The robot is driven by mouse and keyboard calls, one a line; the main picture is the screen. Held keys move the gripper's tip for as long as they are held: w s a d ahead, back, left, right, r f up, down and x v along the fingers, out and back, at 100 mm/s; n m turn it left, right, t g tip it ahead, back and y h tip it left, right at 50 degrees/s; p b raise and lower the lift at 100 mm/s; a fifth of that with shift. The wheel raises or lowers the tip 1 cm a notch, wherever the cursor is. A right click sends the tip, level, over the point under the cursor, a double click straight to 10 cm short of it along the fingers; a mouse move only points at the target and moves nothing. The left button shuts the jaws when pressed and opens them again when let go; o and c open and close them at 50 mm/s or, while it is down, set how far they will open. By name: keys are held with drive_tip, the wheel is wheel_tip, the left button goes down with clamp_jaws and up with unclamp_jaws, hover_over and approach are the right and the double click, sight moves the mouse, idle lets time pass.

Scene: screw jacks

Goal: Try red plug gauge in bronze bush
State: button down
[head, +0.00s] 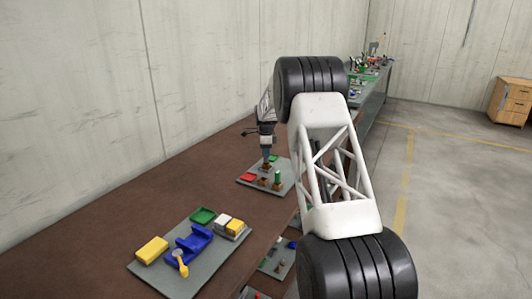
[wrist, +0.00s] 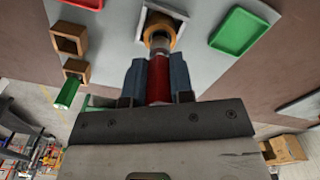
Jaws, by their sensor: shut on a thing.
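My gripper (wrist: 158,82) is shut on the red plug gauge (wrist: 158,72), gripping its red handle between the two dark fingers. In the head view my gripper (head: 266,152) is over the far grey plate (head: 254,182), and the gauge and bush are too small to separate.
Two brown square blocks (wrist: 70,38) (wrist: 76,71) and a green gauge (wrist: 67,93) stand left of the bush. A green tray (wrist: 239,32) is right, a red tray (head: 248,177) left. A nearer plate (head: 160,282) holds a blue fixture (head: 188,246) and yellow block (head: 152,250).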

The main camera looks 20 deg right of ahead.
drive_tip(key=shift+f, duration=0.8)
idle(1.3)
drive_tip(key=shift+r, duration=0.25)
drive_tip(key=shift+r, duration=0.55)
drive_tip(key=shift+r, duration=0.15)
drive_tip(key=shift+r, duration=1.95)
drive_tip(key=shift+s, duration=0.1)
